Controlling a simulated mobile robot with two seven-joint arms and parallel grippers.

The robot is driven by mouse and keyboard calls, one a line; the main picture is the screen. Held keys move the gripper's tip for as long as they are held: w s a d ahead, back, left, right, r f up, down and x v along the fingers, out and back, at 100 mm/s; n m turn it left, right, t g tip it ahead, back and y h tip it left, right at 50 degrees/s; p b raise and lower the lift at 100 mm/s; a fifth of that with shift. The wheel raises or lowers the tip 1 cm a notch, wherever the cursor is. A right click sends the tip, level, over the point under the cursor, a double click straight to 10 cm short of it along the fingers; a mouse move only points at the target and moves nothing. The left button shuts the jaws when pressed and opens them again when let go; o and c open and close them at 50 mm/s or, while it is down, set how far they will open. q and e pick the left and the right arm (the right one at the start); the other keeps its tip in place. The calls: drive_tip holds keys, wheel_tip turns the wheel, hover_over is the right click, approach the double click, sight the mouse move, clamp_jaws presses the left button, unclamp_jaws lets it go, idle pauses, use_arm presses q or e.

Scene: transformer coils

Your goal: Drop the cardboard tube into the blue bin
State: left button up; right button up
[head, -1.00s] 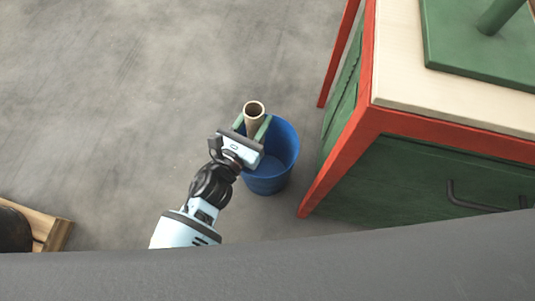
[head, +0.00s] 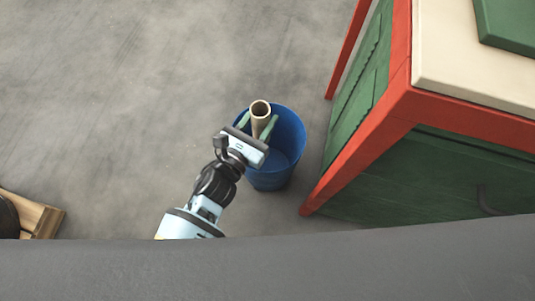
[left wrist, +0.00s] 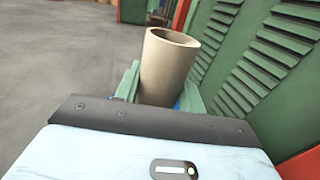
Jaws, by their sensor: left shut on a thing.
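The cardboard tube (head: 260,112) is tan, hollow and upright, with its open end facing up. My left gripper (head: 258,128) is shut on it, a green finger on each side. The blue bin (head: 285,165) stands on the floor, and from above the tube and fingers overlap the left part of its opening. The tube's lower end is hidden, so its height against the rim cannot be told. In the left wrist view the tube (left wrist: 168,68) rises between the fingers, and only slivers of blue show behind it. My right gripper is not in view.
A workbench (head: 395,110) with a red frame, green louvred side and pale top stands close to the right of the bin. A wooden pallet (head: 38,215) with a dark round thing lies at the lower left. The grey floor left of the bin is clear.

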use_arm(q)
drive_tip(key=shift+f+b, duration=0.3)
drive_tip(key=shift+f, duration=0.25)
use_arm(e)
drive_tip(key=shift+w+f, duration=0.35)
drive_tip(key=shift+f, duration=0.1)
use_arm(q)
drive_tip(key=o, duration=0.7)
drive_tip(key=shift+o, duration=1.7)
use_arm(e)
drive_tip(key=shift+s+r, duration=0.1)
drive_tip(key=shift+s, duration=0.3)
